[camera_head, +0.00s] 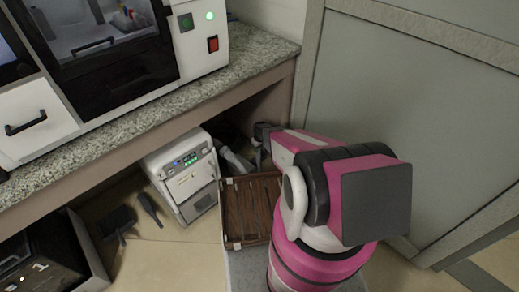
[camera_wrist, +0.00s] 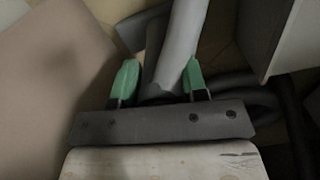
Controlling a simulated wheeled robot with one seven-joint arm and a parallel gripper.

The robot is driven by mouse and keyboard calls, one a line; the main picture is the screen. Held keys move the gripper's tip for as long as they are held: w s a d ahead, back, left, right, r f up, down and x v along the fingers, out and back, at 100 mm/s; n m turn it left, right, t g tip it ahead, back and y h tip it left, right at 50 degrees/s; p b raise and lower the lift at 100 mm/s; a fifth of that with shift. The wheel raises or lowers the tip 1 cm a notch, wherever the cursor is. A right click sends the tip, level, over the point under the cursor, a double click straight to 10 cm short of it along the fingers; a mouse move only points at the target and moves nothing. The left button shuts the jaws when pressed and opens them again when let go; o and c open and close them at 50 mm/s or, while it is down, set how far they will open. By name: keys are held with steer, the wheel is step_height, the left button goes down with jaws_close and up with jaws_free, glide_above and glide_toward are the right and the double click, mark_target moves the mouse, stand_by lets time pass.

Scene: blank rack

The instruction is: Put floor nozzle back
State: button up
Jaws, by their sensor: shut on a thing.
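My gripper (camera_wrist: 160,82) has its two green-tipped fingers shut on a dark grey tubular piece (camera_wrist: 152,76) in the wrist view. A wider dark shape lies beyond that piece; I cannot tell whether the two are one floor nozzle. A lighter grey tube (camera_wrist: 184,35) runs up beside the right fingertip. In the head view my gripper (camera_head: 264,138) reaches under the bench at the back, and its fingertips are hard to make out. A dark T-shaped tool (camera_head: 117,222), like a floor nozzle, lies on the floor at left, apart from my gripper.
A narrow dark tool (camera_head: 150,209) lies beside the T-shaped one. A white unit with a green display (camera_head: 188,180) stands under the bench (camera_head: 225,72). A brown slatted crate (camera_head: 232,244) is right of it. A grey panel (camera_head: 400,110) closes the right side. Dark hose (camera_wrist: 262,100) curls near my gripper.

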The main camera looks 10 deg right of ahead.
steer(key=o, duration=0.9)
step_height(320, 180, up, 12)
steer(key=shift+r, duration=0.1)
